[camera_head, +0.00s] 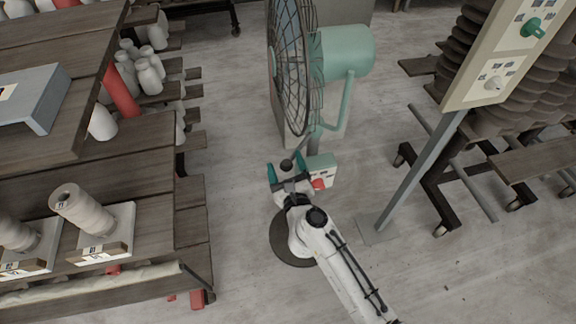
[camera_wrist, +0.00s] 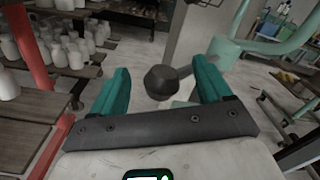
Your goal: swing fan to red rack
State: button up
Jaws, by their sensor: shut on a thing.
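The fan has a dark wire cage (camera_head: 291,65) and a mint-green motor housing (camera_head: 342,52) on a green stand. A thin rod slants down from the fan to a dark knob (camera_head: 286,165). My gripper (camera_head: 286,172), with teal fingers, is at this knob below the cage. In the wrist view the knob (camera_wrist: 161,82) sits between the two fingertips (camera_wrist: 161,85), and my gripper is shut on it. The rack with a red post (camera_head: 121,90) stands left of the fan, with white vessels on its shelves. Its red post also shows in the wrist view (camera_wrist: 30,55).
A slanted control panel on a post (camera_head: 410,178) stands to the right, with a dark wheeled rack (camera_head: 435,185) behind it. A wooden table with wound spools (camera_head: 82,210) is at left. A green box with a red part (camera_head: 320,172) is beside my gripper. Floor is open between.

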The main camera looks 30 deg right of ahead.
jog(key=shift+w+a+r, duration=0.25)
jog(key=shift+a+r, duration=0.05)
jog(key=shift+a, duration=0.05)
jog(key=b+v, duration=0.1)
jog(key=v, duration=1)
jog(key=shift+d+f, duration=0.25)
jog(key=shift+d, duration=0.15)
jog(key=shift+s+r, duration=0.1)
jog(key=shift+s, duration=0.05)
